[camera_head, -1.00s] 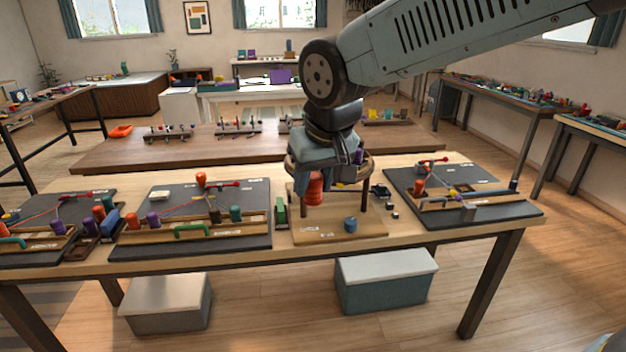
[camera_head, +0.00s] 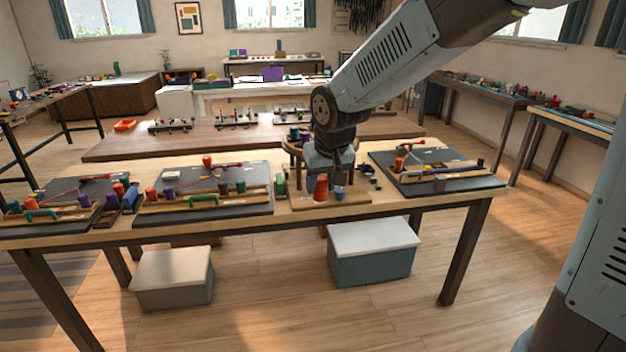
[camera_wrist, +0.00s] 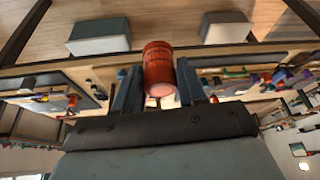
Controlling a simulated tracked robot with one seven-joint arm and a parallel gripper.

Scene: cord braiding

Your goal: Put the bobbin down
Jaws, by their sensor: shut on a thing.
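An orange-red bobbin (camera_head: 321,187) is in my gripper (camera_wrist: 158,82). In the wrist view the bobbin (camera_wrist: 158,66) stands between the two dark blue-grey fingers, with one finger on each side. In the head view it is low over the front of the wooden base board (camera_head: 300,204) of a round braiding stand (camera_head: 289,148). I cannot tell whether it touches the board. A blue bobbin (camera_head: 340,193) is just to its right. My arm hides much of the stand.
A dark board with cords and bobbins (camera_head: 215,206) lies to the left, and another dark board (camera_head: 470,182) lies to the right. A green block (camera_head: 281,184) stands close to the stand's left. Lidded boxes (camera_head: 373,235) are below the table.

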